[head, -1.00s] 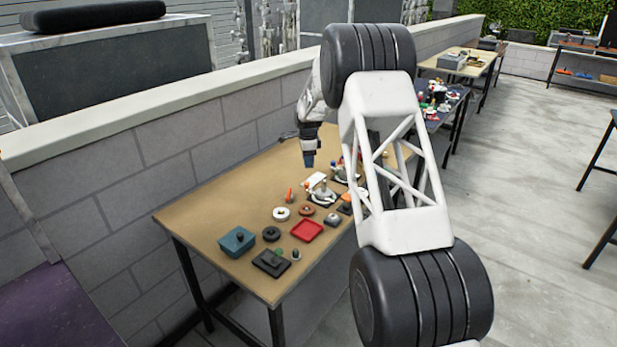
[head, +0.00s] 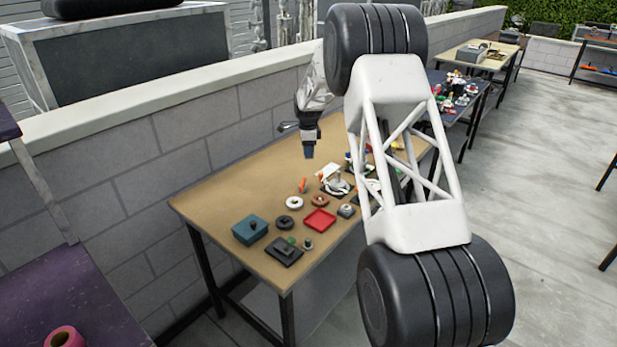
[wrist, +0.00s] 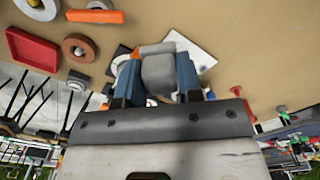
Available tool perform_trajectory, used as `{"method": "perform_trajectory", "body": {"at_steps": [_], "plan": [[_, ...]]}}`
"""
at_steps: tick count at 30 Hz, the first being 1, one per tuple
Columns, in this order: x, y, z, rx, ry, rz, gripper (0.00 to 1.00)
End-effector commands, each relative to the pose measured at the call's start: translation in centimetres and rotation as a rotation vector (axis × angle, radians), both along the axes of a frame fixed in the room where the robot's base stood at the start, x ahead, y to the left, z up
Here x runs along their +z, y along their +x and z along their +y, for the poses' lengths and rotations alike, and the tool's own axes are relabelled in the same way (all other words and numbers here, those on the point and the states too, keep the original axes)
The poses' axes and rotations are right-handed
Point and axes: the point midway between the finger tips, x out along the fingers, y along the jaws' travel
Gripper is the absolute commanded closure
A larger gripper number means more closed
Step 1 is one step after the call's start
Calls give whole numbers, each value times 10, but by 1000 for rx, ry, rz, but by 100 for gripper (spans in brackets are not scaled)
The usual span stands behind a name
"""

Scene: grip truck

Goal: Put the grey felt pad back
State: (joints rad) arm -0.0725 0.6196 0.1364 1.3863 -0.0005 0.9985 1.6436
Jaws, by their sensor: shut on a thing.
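My gripper (head: 309,151) hangs above the back part of the tan table (head: 215,205), fingers pointing down. In the wrist view its two blue fingers (wrist: 157,82) are shut on a grey block-like piece, which I take to be the grey felt pad (wrist: 158,74). The pad is held between them, above the tabletop. Behind it in that view lie a white plate (wrist: 190,46) and something orange, partly hidden. In the head view I cannot make out the pad at the fingertips.
A teal box (head: 247,231), a dark block (head: 284,253), a red tray (head: 319,221), a white ring (head: 294,203) and a brown ring (head: 320,200) lie towards the table's front. An orange piece (head: 303,184) lies near them. The left back of the table is bare. A block wall (head: 150,165) runs behind it.

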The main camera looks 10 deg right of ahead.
Motion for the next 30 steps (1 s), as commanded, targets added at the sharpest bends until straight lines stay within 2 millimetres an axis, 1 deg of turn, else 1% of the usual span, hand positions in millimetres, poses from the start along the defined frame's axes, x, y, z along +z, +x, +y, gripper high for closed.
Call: {"method": "perform_trajectory", "body": {"at_steps": [9, 13, 17, 26, 30], "plan": [[-40, -1, 0, 0, 0, 3, 89], [-54, 0, 0, 0, 0, 2, 89], [-59, 0, 0, 0, 0, 0, 89], [-60, 0, 0, 0, 0, 1, 89], [-68, 0, 0, 0, 0, 2, 89]]}}
